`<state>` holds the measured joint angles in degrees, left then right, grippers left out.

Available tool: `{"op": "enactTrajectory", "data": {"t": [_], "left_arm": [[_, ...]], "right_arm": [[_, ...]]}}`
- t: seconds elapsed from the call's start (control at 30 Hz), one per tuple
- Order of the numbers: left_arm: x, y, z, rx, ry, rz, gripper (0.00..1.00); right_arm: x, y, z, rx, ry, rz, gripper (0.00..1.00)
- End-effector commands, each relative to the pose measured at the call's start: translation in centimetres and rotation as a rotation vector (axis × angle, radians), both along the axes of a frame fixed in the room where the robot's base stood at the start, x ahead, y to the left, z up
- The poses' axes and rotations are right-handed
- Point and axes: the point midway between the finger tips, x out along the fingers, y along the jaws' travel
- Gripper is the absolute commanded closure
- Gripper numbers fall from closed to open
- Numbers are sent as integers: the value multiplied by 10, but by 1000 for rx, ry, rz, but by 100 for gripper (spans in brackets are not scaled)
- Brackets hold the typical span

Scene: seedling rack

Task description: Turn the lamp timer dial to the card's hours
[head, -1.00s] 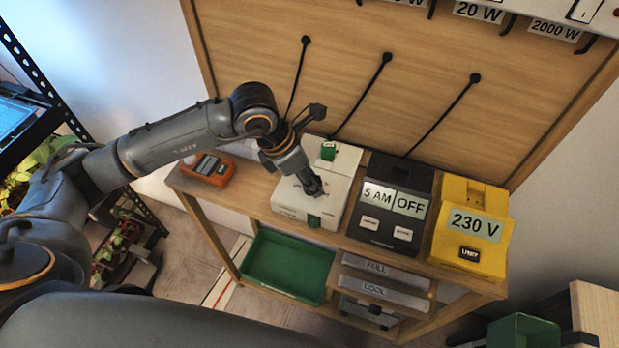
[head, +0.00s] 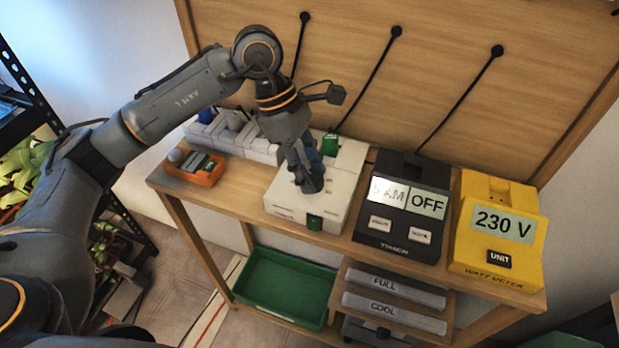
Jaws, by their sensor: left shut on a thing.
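My left gripper (head: 309,182) points down onto the top of a white box (head: 336,205) on the bench. It is shut on the box's dial, which its fingers hide almost wholly, so I cannot read its setting. The box has a green part on its front and another at its back. A black timer unit (head: 372,241) stands to the right; its displays read "5 AM", partly washed out by glare, and "OFF". No card with hours can be made out. My right gripper is not in view.
A yellow watt meter (head: 525,208) reading "230 V" stands right of the timer. An orange meter (head: 207,178) and a white socket strip (head: 258,152) are left of the box.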

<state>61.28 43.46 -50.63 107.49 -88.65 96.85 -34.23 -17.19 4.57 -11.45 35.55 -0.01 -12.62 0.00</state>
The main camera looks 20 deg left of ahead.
Motion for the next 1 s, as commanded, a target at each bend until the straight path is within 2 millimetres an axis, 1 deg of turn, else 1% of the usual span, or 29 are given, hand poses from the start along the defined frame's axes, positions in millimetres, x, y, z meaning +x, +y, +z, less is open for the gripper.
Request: {"op": "enactTrajectory", "data": {"t": [0.03,0.2,0.73,0.77,0.8,0.87,1.0], "left_arm": [[1,0,-2,-1,-3,-19,94],[1,-1,-1,-1,-2,-70,94],[1,0,1,1,-1,-92,94],[1,0,1,1,-1,-92,58],[1,0,1,1,-1,-92,50],[1,0,0,1,-1,-91,39],[1,0,0,1,0,-91,39]], "right_arm": [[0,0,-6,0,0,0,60],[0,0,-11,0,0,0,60],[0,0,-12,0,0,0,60],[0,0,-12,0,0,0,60],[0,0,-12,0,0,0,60],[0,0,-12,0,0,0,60],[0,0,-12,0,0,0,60]]}}
